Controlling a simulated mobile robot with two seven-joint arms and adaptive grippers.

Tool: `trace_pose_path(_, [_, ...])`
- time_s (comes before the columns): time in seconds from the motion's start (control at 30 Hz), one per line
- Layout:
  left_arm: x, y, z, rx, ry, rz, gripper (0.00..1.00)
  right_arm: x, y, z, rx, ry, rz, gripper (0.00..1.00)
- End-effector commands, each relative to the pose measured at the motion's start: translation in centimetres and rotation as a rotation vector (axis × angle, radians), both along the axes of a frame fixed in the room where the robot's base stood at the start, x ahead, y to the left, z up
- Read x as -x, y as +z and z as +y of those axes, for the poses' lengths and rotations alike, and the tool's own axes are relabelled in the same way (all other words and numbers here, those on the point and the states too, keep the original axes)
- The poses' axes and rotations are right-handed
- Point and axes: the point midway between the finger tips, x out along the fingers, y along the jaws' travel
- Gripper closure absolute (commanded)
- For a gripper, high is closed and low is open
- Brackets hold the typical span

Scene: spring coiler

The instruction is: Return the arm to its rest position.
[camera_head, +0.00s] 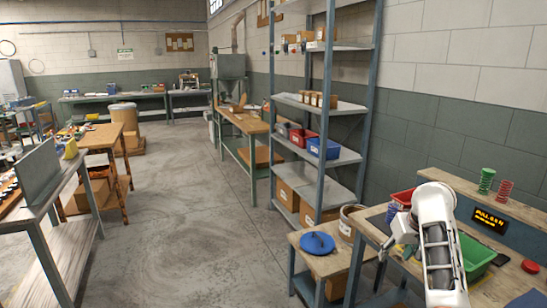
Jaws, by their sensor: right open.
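My right arm (437,235) comes up from the lower right, white with a dark grey link, over the wooden workbench. My right gripper (396,250) is open and points down near the left side of the bench. It is small in view, and I see nothing held in it. My left arm and left gripper are not in view.
Green (487,181) and red (504,190) springs stand behind. A side table holds a blue disc (317,243). The aisle floor is clear.

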Motion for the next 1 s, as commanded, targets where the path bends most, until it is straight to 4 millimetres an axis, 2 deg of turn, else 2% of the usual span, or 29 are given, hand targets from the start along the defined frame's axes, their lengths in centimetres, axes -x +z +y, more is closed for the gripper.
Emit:
trace_pose_path(0.03, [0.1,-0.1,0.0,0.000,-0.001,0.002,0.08,0.5,-2.0,0.0,0.002,-0.006,0.000,0.55])
trace_pose_path(0.17, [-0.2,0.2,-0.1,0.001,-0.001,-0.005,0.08,1.8,-6.5,0.3,0.009,-0.016,-0.021,0.55])
trace_pose_path(0.27, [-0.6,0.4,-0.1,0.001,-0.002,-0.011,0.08,3.4,-10.6,0.6,0.017,-0.018,-0.044,0.55])
trace_pose_path(0.4, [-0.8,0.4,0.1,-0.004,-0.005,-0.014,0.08,6.5,-16.7,1.2,0.042,-0.007,-0.094,0.55])
trace_pose_path(0.6, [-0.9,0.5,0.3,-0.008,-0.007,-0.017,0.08,12.3,-23.7,2.7,0.079,0.043,-0.181,0.55])
trace_pose_path(0.8, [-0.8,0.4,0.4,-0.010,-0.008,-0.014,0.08,19.4,-28.3,5.2,0.100,0.125,-0.281,0.55])
trace_pose_path(1.0, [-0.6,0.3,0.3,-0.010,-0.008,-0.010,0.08,27.5,-30.3,8.7,0.097,0.224,-0.388,0.55])
